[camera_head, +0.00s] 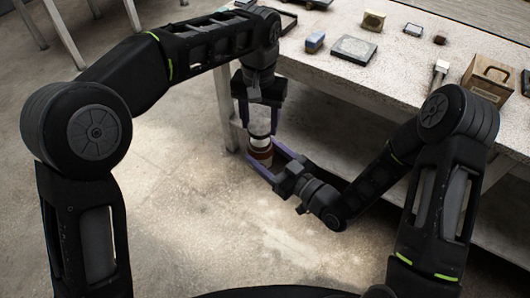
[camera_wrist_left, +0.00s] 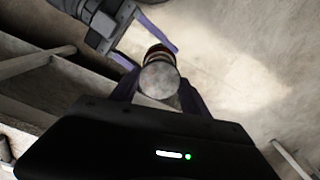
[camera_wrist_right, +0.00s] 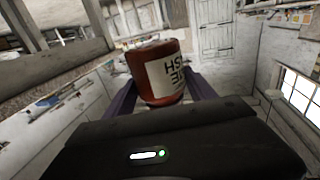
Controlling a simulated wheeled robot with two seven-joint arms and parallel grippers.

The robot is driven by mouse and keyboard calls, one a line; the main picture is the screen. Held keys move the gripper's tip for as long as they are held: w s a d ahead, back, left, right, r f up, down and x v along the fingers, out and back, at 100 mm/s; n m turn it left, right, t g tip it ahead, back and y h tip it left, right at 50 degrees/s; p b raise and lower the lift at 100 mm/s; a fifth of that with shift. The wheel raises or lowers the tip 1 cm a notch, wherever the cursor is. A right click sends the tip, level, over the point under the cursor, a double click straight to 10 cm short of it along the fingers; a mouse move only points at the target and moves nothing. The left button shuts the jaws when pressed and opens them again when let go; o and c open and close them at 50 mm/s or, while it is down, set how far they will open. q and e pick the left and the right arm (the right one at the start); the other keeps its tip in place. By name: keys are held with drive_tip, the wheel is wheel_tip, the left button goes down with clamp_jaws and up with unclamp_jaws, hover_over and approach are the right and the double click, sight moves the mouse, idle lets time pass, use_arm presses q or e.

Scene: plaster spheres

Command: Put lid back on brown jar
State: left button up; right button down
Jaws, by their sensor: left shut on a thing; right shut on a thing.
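The brown jar (camera_head: 262,158), red-brown with a white label, is held beside the table's near left corner. My right gripper (camera_head: 264,151) is shut on it. The jar (camera_wrist_right: 153,82) fills the middle of the right wrist view, between the fingers, its label letters upside down. My left gripper (camera_head: 259,127) points down from above, shut on a pale, round lid (camera_head: 259,118). The lid's grey top (camera_wrist_left: 160,79) shows in the left wrist view, with the jar lined up behind it. I cannot tell whether lid and jar touch.
The speckled table (camera_head: 310,58) stands behind, its near edge and leg close to both grippers. A blue block (camera_head: 315,41), a dark flat box (camera_head: 353,49) and a wooden box (camera_head: 489,78) stand on it. Open floor (camera_head: 190,205) lies in front and to the left.

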sight(260, 127)
use_arm(q)
drive_tip(key=shift+f, duration=0.65)
drive_tip(key=shift+s+f, duration=0.1)
idle(0.6)
drive_tip(key=shift+f, duration=0.8)
drive_tip(key=shift+f, duration=0.55)
idle(0.4)
